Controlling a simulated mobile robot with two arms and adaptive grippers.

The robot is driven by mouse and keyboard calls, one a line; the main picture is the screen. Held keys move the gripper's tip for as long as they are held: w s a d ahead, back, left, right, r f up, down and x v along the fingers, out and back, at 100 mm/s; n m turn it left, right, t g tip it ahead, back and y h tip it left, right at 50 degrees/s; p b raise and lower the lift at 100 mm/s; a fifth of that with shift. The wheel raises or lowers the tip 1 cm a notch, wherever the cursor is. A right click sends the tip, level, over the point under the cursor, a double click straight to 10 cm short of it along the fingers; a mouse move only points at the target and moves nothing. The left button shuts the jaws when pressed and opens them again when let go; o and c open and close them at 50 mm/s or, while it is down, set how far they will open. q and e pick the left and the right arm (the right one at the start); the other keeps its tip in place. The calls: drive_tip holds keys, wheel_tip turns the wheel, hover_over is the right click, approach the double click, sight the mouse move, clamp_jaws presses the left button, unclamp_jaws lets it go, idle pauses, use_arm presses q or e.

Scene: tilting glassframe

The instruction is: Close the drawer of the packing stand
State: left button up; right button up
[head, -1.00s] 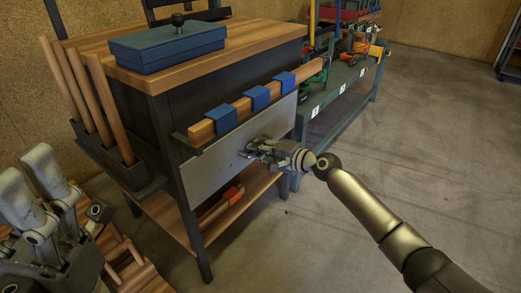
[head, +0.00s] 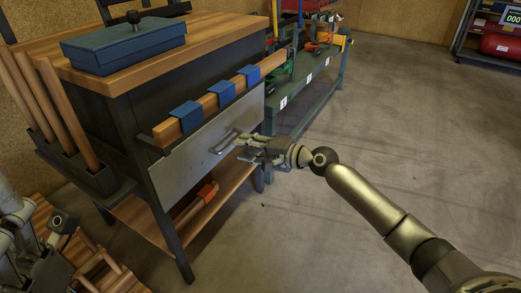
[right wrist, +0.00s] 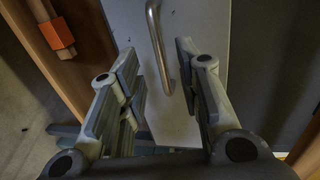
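The packing stand (head: 196,63) has a wooden top and dark sides, at left in the head view. Its drawer has a plain grey front (head: 180,178) with a metal bar handle (head: 224,142). My right gripper (head: 243,148) is just right of the handle. In the right wrist view its fingers (right wrist: 163,75) are apart with nothing clamped, and the handle (right wrist: 155,35) shows ahead, its near end between the fingertips. My left gripper (head: 50,232) is partly visible at the lower left; its fingers are unclear.
A wooden rail (head: 209,108) with blue clips runs above the drawer front. A blue box (head: 124,45) sits on top. Wooden handles (head: 66,110) stand in a left-side holder. An orange-ended tool (head: 207,191) lies on the lower shelf. A green bench (head: 310,85) stands behind; floor at right is clear.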

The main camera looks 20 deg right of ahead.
drive_tip(key=v, duration=0.5)
idle(0.4)
